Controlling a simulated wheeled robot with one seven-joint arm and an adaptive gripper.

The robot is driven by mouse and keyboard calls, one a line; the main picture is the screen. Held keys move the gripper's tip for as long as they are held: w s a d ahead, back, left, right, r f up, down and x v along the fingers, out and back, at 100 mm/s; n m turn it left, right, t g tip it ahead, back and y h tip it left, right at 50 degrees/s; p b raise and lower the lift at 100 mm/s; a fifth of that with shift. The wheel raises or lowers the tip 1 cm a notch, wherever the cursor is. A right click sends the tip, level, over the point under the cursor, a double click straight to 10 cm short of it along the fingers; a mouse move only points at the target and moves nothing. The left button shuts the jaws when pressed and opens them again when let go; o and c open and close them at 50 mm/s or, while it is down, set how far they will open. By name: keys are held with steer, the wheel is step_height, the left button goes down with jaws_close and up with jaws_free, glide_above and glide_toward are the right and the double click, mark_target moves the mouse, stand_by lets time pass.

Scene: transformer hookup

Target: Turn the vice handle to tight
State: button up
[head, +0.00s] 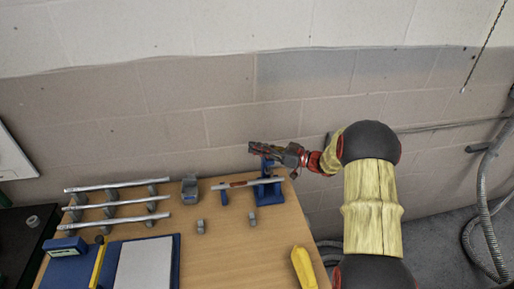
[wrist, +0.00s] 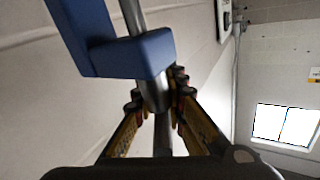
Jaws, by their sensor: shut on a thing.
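The blue vice (head: 268,193) stands at the right back of the wooden bench, with a grey bar (head: 228,185) with a red section lying level at it. My gripper (head: 256,149) comes in from the right and sits over the top of the vice. In the wrist view, the fingers (wrist: 157,92) are closed around a grey metal rod end, apparently the vice handle (wrist: 153,96), just below a blue block (wrist: 125,55). The fingers hide part of the rod. In the head view, my gripper hides the handle, so its angle is unclear.
Several silver rods (head: 115,204) lie on grey supports at the left. A grey block (head: 190,188) and small grey pieces stand mid-bench. A yellow object (head: 303,268) lies at the front right edge. The block wall (head: 230,120) is close behind the bench.

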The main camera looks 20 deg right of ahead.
jaws_close()
steer(key=shift+m+t+h, duration=0.4)
steer(key=shift+h, duration=0.1)
